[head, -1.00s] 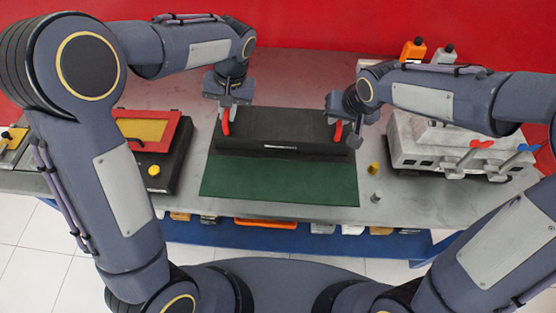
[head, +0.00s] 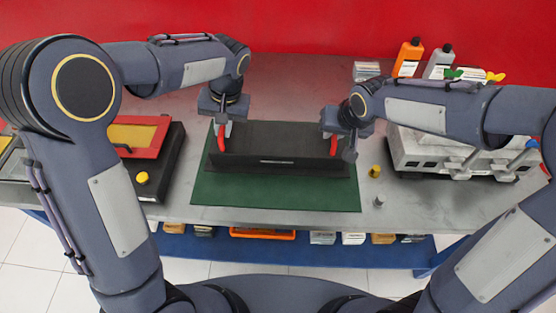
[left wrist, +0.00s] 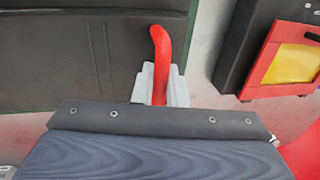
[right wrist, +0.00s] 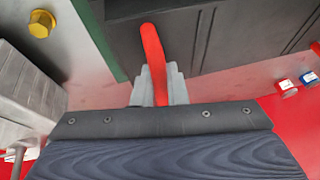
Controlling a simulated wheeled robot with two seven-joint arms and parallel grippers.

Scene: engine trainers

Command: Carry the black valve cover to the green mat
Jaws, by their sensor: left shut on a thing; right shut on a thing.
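The black valve cover (head: 275,145) is a long dark box with a red handle at each end. In the head view it is over the green mat (head: 270,195), whose front strip and side edges show; I cannot tell whether it touches the mat. My left gripper (head: 224,122) is shut on the left red handle, which also shows in the left wrist view (left wrist: 160,60). My right gripper (head: 337,134) is shut on the right red handle, which also shows in the right wrist view (right wrist: 153,60). The back of the mat is hidden behind the cover.
A black case with a red-framed yellow panel (head: 135,134) stands to the left. A grey engine block (head: 430,152) stands to the right. A yellow bolt (head: 375,171) and a grey one (head: 379,201) lie right of the mat. Bottles (head: 409,58) stand at the back right.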

